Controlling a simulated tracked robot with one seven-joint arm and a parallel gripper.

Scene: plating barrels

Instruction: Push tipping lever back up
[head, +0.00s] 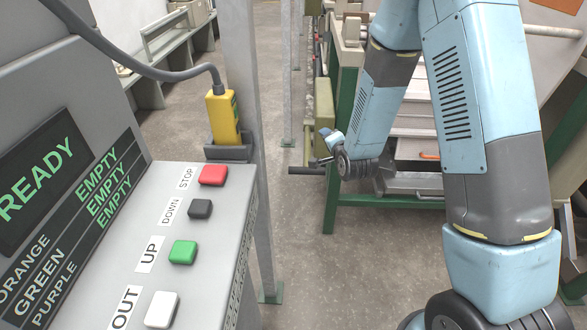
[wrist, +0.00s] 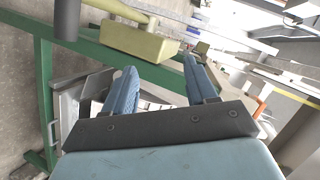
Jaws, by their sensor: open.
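An olive-green lever-like part (head: 324,104) is on the green frame, beyond the control panel in the head view. A dark bar (head: 304,171) sticks out to the left at its lower end. In the wrist view an olive block (wrist: 140,41) and a dark cylinder (wrist: 67,18) show at the top. My gripper (head: 326,150) is beside the lower end of this part in the head view. In the wrist view my gripper (wrist: 160,64) has its two blue fingers apart with nothing between them. The block lies just beyond the fingertips; I cannot tell whether they touch.
A grey control panel (head: 190,185) reads READY, with orange, green and purple marked EMPTY. It has red, black, green and white buttons. A yellow pendant (head: 222,117) sits in a holder on a grey post (head: 240,60). The green frame (head: 335,195) stands close to my gripper.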

